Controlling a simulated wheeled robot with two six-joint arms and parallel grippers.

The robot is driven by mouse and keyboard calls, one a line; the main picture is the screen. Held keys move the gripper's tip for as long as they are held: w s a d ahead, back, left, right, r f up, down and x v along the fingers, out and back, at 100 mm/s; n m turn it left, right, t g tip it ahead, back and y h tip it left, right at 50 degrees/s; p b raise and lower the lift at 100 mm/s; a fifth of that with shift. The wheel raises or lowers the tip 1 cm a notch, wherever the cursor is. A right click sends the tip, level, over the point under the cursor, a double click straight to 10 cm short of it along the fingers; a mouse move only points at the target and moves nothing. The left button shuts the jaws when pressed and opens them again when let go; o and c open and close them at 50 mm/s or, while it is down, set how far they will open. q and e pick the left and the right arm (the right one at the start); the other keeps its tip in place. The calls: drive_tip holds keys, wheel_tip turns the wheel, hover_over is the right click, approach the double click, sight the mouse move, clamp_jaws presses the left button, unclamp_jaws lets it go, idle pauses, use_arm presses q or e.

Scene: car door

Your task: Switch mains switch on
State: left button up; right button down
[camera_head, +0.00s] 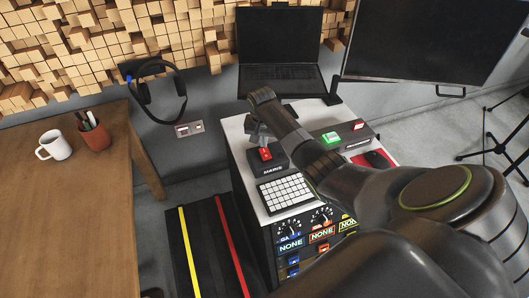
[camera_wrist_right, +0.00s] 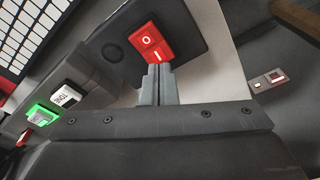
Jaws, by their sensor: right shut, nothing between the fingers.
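The mains switch is a red rocker (camera_head: 265,154) on a black box (camera_head: 271,167) with a white label, on the white-topped cabinet. In the right wrist view the rocker (camera_wrist_right: 151,43) shows a white O at its far end and a white I at its near end. My right gripper (camera_wrist_right: 158,68) is shut and empty, its fingertips right at the I end; I cannot tell whether they touch or press it. In the head view my right gripper (camera_head: 259,132) is just behind the rocker. I cannot tell which way the rocker is tipped. My left gripper is out of view.
A white button pad (camera_head: 284,193) is in front of the switch box. A box with a green button (camera_head: 331,137) and a red pad (camera_head: 372,160) are to the right. A laptop (camera_head: 279,48) stands behind. A wooden desk (camera_head: 80,200) is at the left.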

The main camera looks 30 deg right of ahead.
sight(263, 150)
drive_tip(key=shift+f+b, duration=0.5)
drive_tip(key=shift+f, duration=0.55)
idle(0.4)
wheel_tip(263, 150, up, 7)
drive_tip(key=p, duration=0.8)
drive_tip(key=shift+r, duration=0.15)
idle(0.4)
